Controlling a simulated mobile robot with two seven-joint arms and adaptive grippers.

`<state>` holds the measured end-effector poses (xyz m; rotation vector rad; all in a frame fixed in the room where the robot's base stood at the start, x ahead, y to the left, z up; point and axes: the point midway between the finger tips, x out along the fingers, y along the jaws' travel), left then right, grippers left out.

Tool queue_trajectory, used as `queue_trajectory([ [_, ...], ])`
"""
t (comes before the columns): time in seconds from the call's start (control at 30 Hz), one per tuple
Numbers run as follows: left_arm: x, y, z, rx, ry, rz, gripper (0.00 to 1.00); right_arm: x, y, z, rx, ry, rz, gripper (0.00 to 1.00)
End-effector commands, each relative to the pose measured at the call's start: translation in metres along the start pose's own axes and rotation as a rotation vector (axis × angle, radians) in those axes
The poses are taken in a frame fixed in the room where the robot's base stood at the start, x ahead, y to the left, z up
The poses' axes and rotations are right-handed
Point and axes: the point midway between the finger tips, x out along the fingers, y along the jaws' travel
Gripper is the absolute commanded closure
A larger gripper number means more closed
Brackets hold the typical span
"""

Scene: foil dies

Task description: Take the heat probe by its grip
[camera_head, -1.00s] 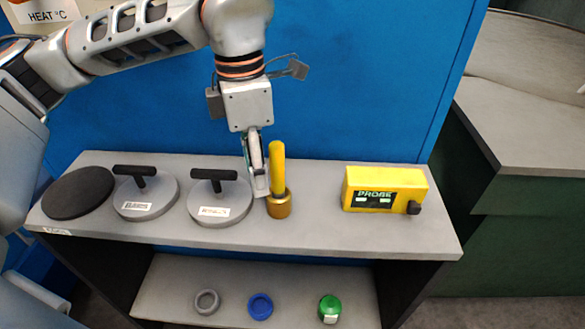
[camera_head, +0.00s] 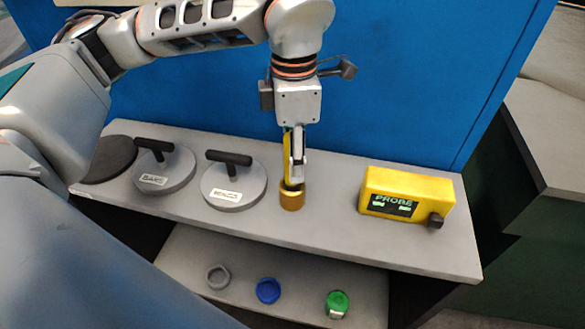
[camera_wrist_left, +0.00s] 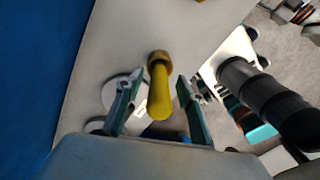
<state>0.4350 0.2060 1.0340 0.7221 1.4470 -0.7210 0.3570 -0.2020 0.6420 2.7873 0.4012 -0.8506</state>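The heat probe has a yellow grip (camera_head: 288,155) and stands upright in a brass-coloured holder (camera_head: 292,197) on the grey bench top. In the head view my left gripper (camera_head: 296,175) is lowered over the grip and partly hides it. In the left wrist view the yellow grip (camera_wrist_left: 160,97) lies between the two fingers of my left gripper (camera_wrist_left: 158,100), with a gap visible on both sides. The left gripper is open. My right gripper is not identifiable in either view.
A yellow box marked PROBE (camera_head: 405,196) with a dark knob stands right of the probe. Two round grey dies with black T-handles (camera_head: 234,186) (camera_head: 163,168) and a dark disc (camera_head: 108,160) stand left. The lower shelf holds grey, blue and green small items. A blue panel rises behind.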

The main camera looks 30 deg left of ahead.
Motion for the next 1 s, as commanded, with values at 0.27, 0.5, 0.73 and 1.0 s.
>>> queue_trajectory([
  [0.27,0.032,0.000,-0.001,-0.001,0.002,-0.003,0.62,-0.001,0.000,-0.002,0.000,0.003,0.001,0.60],
  [0.5,0.034,0.000,-0.001,-0.001,0.000,-0.001,0.62,-0.001,0.001,-0.003,0.000,0.003,0.001,0.60],
  [0.73,0.034,0.000,-0.001,-0.001,0.001,-0.001,1.00,0.000,0.001,-0.003,0.000,0.003,0.001,0.60],
  [1.0,0.034,0.000,-0.001,-0.001,0.000,-0.001,1.00,0.000,0.001,-0.003,0.000,0.004,0.002,0.60],
])
